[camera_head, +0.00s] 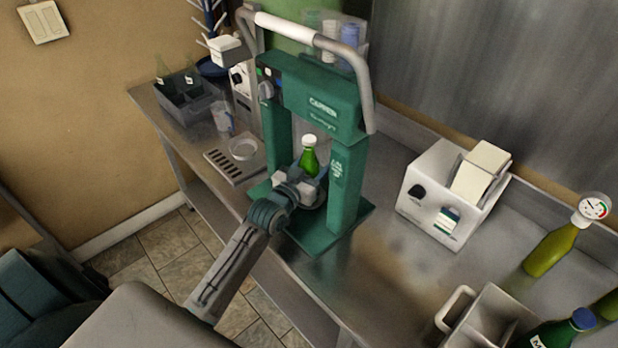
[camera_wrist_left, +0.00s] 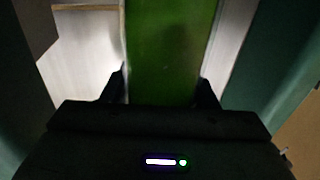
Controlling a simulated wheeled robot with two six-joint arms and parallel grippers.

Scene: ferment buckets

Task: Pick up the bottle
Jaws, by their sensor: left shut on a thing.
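A green bottle (camera_head: 309,160) with a white cap stands upright between the posts of a green capping machine (camera_head: 318,92) in the head view. My left gripper (camera_head: 309,181) reaches into the machine from the front and is shut on the bottle's lower body. In the left wrist view the green bottle (camera_wrist_left: 170,50) fills the middle, with a dark finger of my left gripper (camera_wrist_left: 166,92) on each side of it. The bottle's base is hidden by the gripper in the head view, so I cannot tell whether it touches the machine's base. My right gripper does not show.
A white box-shaped device (camera_head: 428,207) stands right of the machine. A grey crate (camera_head: 187,104) with bottles is at the back left, beside a drip tray (camera_head: 236,160). A grey caddy (camera_head: 488,322), a green bottle with a gauge (camera_head: 550,249) and a blue-capped bottle (camera_head: 560,333) are at the right.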

